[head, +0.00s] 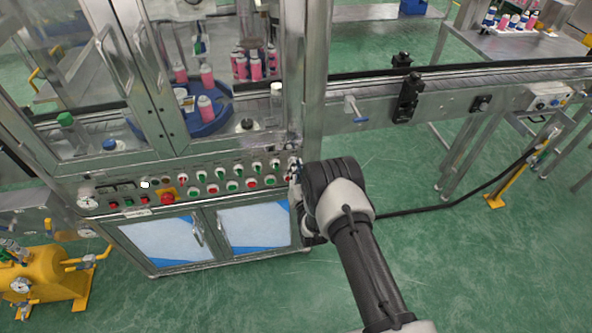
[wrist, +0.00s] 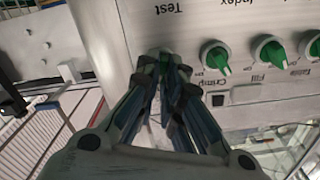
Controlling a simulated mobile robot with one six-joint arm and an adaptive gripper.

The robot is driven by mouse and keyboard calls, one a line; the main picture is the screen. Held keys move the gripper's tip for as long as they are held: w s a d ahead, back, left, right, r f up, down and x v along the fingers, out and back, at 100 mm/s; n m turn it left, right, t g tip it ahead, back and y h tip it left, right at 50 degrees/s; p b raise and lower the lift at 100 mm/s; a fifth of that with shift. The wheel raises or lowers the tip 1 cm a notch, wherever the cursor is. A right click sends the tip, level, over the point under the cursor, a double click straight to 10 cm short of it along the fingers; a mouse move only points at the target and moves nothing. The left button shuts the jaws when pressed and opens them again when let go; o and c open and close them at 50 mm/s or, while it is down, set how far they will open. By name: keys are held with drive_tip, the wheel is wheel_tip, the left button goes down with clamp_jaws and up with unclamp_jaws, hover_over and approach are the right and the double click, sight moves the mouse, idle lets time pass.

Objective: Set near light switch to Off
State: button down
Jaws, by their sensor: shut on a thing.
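The control panel (head: 225,178) of the machine carries rows of small knobs. In the wrist view my gripper (wrist: 166,66) is closed at a green switch knob (wrist: 165,53) at the end of a row, beside the panel's edge. The fingertips stand on either side of this knob and cover most of it. Its own label and its exact turn angle are hidden, so I cannot read which light it belongs to.
In the wrist view more green knobs (wrist: 215,56) continue the row to the right, with upside-down labels such as Crimp, Fill and Table. A red emergency button (head: 167,198) is on the panel's left. The conveyor (head: 450,85) runs to the right.

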drive_tip(key=n+b, duration=0.2)
drive_tip(key=n, duration=0.3)
drive_tip(key=n+b, duration=0.3)
drive_tip(key=n, duration=0.2)
drive_tip(key=shift+a+f, duration=0.1)
drive_tip(key=shift+a, duration=0.1)
idle(0.5)
drive_tip(key=c, duration=1.7)
unclamp_jaws()
drive_tip(key=v, duration=1.2)
drive_tip(key=shift+s, duration=0.1)
